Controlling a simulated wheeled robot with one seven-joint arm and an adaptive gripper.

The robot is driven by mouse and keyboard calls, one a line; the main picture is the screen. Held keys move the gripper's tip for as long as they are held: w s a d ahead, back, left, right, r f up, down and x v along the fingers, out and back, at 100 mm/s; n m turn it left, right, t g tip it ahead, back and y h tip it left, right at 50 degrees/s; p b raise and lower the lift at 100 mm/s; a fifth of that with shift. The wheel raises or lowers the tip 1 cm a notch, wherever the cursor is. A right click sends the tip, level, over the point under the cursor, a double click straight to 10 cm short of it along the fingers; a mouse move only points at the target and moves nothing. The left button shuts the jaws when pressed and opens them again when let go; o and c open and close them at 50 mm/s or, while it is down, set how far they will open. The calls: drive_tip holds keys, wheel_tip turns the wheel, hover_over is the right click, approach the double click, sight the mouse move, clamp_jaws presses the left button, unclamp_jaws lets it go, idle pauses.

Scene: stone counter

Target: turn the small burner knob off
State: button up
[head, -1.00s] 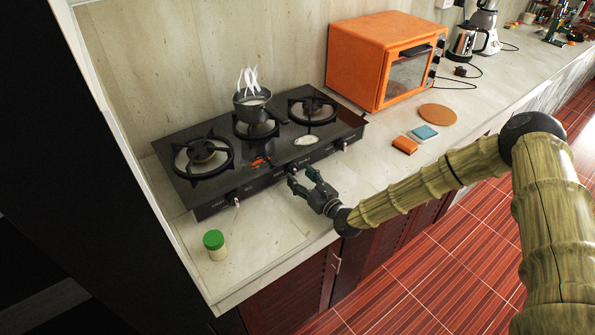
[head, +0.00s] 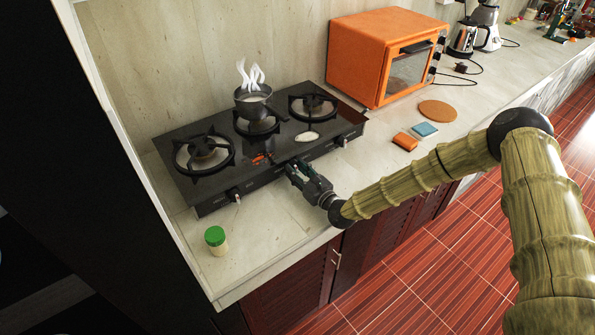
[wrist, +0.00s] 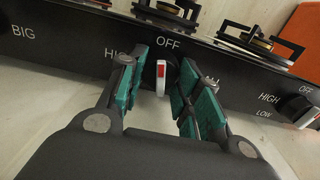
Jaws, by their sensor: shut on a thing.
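The black stove (head: 185,200) stands on the counter, with a steaming pot (head: 250,109) on its small middle burner (head: 256,127). My gripper (head: 291,168) is at the middle of the stove's front panel and hides the knob there in the head view. In the wrist view, the middle knob (wrist: 161,76) is between the fingers of my gripper (wrist: 165,66), which are shut on it. Its white strip with a red mark stands about upright, just below the OFF label (wrist: 168,43). Part of the knob is hidden by the right finger.
The left knob (head: 234,196) and right knob (head: 341,141) sit on the same panel. A green-lidded jar (head: 216,241) stands at the front left.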

drive_tip(key=shift+d+f+m+b, duration=0.15)
drive_tip(key=shift+m+b, duration=0.25)
drive_tip(key=shift+m, duration=1.2)
drive_tip(key=o, duration=1)
drive_tip(key=shift+o, duration=0.2)
drive_tip(key=v, duration=1.2)
